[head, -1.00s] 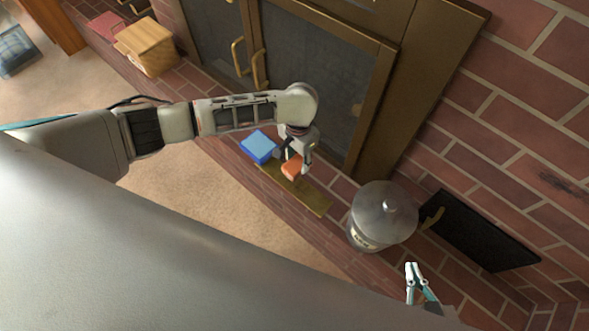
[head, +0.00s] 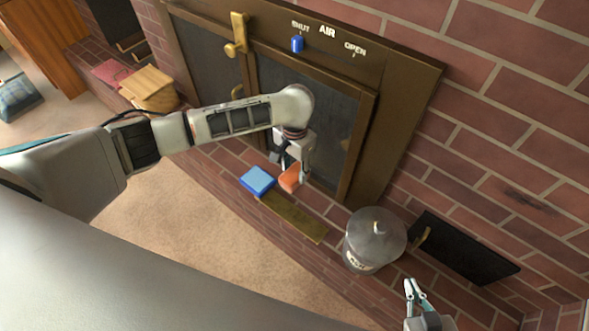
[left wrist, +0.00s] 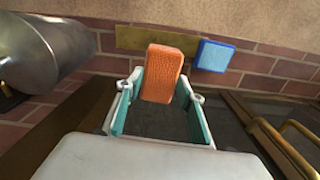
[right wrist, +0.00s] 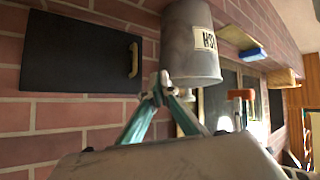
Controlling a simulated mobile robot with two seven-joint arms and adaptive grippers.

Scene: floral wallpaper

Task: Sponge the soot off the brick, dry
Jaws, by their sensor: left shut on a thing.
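My left gripper (head: 290,172) is shut on an orange sponge (head: 291,178) in front of the fireplace doors. The left wrist view shows the orange sponge (left wrist: 161,75) between its two fingers (left wrist: 160,85), apparently clear of the hearth. A blue block with a lighter top (head: 257,181), sponge-like, sits at the left end of a brass strip (head: 290,217) on the brick hearth. A dark sooty patch (head: 528,204) marks a brick of the wall at right. My right gripper (head: 411,288) is empty near the bucket, its fingertips together in the right wrist view (right wrist: 161,82).
A lidded grey metal bucket (head: 374,243) stands on the hearth right of the strip. A black panel with a brass handle (head: 465,248) is on the wall beside it. A wooden box (head: 150,88) stands at the hearth's far left. The fireplace (head: 310,120) has brass handles.

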